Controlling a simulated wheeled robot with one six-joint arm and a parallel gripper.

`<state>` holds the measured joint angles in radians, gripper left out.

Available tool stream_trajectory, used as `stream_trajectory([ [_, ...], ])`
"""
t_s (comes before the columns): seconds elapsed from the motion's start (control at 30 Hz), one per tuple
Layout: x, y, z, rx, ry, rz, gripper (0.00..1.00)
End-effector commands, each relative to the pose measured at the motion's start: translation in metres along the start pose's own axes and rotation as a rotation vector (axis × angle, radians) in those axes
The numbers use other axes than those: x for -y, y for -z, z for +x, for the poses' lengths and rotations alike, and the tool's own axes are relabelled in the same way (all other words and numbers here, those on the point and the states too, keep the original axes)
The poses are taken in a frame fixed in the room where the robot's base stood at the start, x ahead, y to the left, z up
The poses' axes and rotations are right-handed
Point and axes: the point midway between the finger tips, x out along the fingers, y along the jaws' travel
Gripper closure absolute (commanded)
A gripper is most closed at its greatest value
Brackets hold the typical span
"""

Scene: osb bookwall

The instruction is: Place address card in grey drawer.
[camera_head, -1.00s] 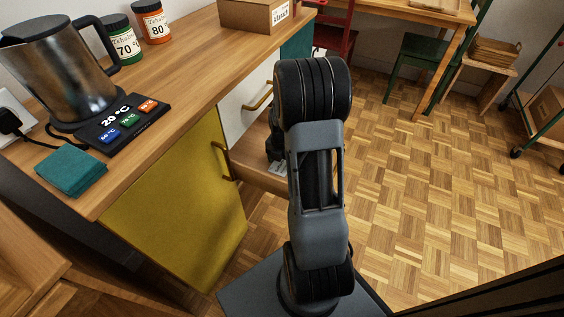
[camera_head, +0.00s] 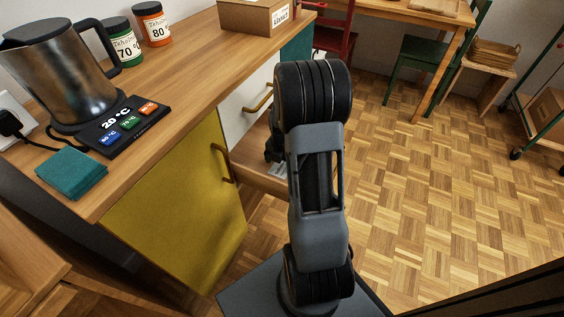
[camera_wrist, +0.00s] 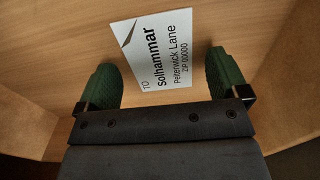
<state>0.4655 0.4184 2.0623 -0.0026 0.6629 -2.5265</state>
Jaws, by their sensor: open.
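The address card (camera_wrist: 163,50), white with black print reading "Solhammar, Pelterwick Lane", lies on a wooden surface in the wrist view. One corner looks curled. My gripper (camera_wrist: 166,75) is open, its two green fingertips set wide, one on each side of the card's lower part and apart from it. In the head view my arm hides most of the gripper, which hangs over an open wooden drawer (camera_head: 258,172). A pale-fronted unit with a bronze handle (camera_head: 236,112) sits just behind it; whether this is the grey drawer I cannot tell.
The wooden counter (camera_head: 185,75) carries a kettle (camera_head: 58,75), a temperature pad (camera_head: 125,125), a teal cloth (camera_head: 72,172), two jars and a cardboard box (camera_head: 255,15). A yellow door (camera_head: 180,220) is below. Parquet floor (camera_head: 440,200) is free at right.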

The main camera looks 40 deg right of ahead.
Motion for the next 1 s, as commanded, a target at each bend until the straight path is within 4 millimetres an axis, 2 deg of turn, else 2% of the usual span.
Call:
stream_trajectory([
  [0.3,-0.001,-0.001,-0.061,0.004,-0.003,0.0,0.07],
  [0.5,0.0,0.0,-0.094,0.004,-0.002,0.0,0.07],
  [0.7,0.0,0.0,-0.113,0.002,-0.002,0.0,0.07],
  [1.0,0.0,0.0,-0.119,0.001,-0.001,0.0,0.07],
])
